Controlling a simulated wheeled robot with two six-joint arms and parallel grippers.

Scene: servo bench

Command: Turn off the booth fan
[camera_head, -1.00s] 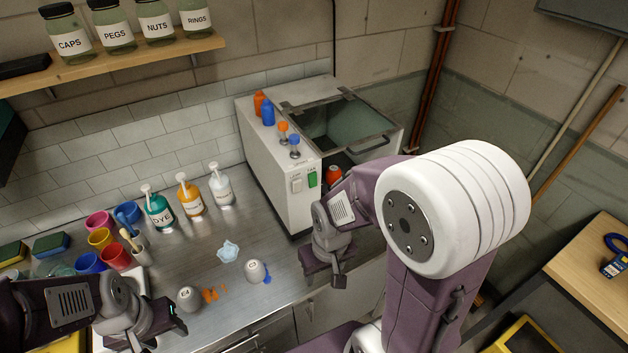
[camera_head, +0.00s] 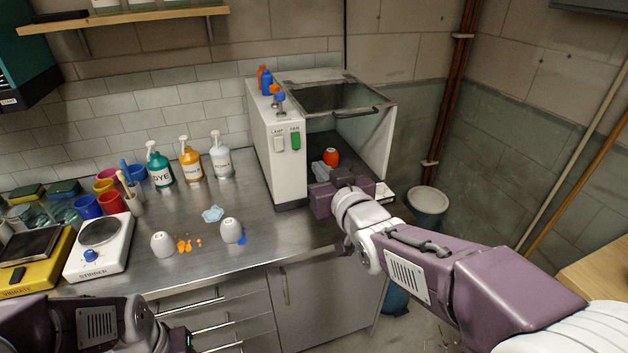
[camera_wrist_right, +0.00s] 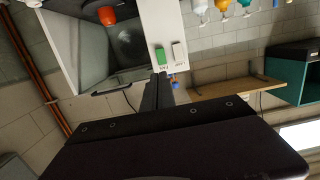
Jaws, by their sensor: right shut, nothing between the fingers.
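The booth (camera_head: 290,185) is a pale box with an open front on the bench's right end. Its left front post carries a green FAN switch (camera_head: 296,141) beside a whitish LAMP switch (camera_head: 279,143). In the right wrist view, which is upside down, the FAN switch (camera_wrist_right: 160,57) and LAMP switch (camera_wrist_right: 179,52) sit just beyond the fingertips. My right gripper (camera_head: 322,178) is shut and empty, in front of the booth opening, below and right of the switches; contact is not visible. My left gripper (camera_head: 178,342) is at the lower left, partly cut off, its jaws unclear.
An orange pot (camera_head: 331,157) sits inside the booth. Small bottles (camera_head: 266,82) stand on its top. Pump bottles (camera_head: 190,165), two white cups (camera_head: 232,230) and a stirrer (camera_head: 100,250) are on the bench. A bin (camera_head: 427,208) stands right of the booth. The bench before the switch post is clear.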

